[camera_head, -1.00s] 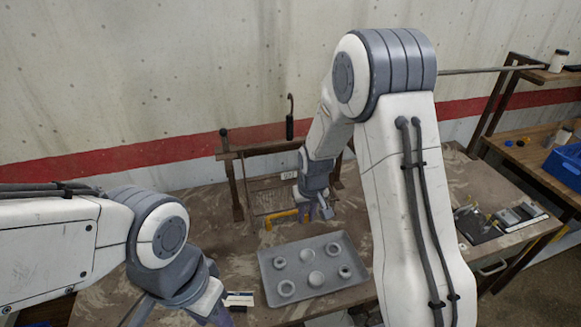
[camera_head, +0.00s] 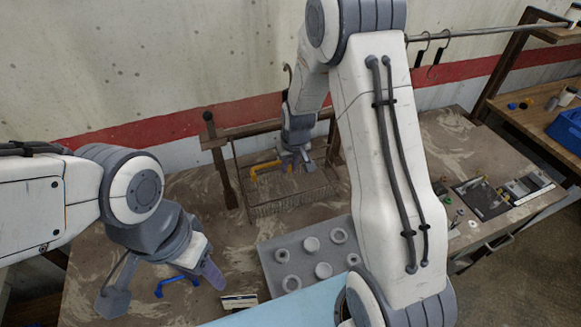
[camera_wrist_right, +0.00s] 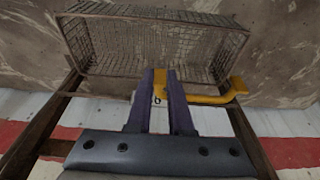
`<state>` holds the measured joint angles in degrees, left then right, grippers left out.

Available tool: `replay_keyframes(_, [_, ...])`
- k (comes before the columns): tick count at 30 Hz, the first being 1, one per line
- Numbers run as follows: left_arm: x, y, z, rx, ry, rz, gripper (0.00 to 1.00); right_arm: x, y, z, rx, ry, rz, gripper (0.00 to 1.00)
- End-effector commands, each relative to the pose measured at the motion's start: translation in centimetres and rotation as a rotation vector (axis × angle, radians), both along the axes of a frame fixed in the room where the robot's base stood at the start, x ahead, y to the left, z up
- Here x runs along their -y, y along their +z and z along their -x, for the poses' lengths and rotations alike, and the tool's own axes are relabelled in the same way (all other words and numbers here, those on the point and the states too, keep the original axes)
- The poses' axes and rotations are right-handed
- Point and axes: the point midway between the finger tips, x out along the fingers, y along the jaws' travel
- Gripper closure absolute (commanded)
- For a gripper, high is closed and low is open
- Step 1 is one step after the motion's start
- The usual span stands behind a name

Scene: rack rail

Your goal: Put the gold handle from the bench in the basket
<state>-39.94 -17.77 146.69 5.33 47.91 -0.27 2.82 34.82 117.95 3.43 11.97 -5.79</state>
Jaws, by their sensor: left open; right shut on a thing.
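The gold handle (camera_head: 266,167) is held in my right gripper (camera_head: 293,164), which is shut on one end of it. In the right wrist view the gold handle (camera_wrist_right: 212,98) sticks out sideways from between the purple fingers (camera_wrist_right: 160,88). The wire basket (camera_head: 290,206) stands on the bench (camera_head: 215,222) by the rack. In the head view the handle overlaps the basket's back part; its exact height over the rim is unclear. The mesh basket also shows beyond the fingertips in the wrist view (camera_wrist_right: 150,30). My left gripper (camera_head: 210,272) is open and low at the front left, partly hidden.
A grey tray (camera_head: 265,248) with several round parts lies in front of the basket. A blue handle (camera_head: 177,283) lies near my left gripper. The rack's post (camera_head: 219,160) stands left of the basket. Hooks (camera_head: 440,50) hang from a rail at upper right.

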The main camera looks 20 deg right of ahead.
Motion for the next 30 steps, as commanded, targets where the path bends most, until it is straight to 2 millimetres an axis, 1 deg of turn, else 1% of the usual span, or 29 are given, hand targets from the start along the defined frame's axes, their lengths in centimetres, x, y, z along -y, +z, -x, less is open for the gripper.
replay_keyframes(1, [0.0,-0.4,0.0,0.000,0.000,0.000,0.50,-0.1,-0.5,-0.5,0.001,0.001,0.000,1.00])
replay_keyframes(9, [0.0,-1.3,0.0,0.000,0.002,0.000,0.50,-0.2,-2.2,-2.6,0.001,0.003,0.000,1.00])
replay_keyframes(12, [0.0,-2.4,0.0,0.000,0.004,0.000,0.50,-0.3,-3.5,-2.6,0.000,0.003,0.000,1.00])
replay_keyframes(30, [0.0,-7.0,0.0,-0.001,0.007,0.000,0.50,-0.3,-9.5,-2.6,0.000,0.003,0.000,1.00])
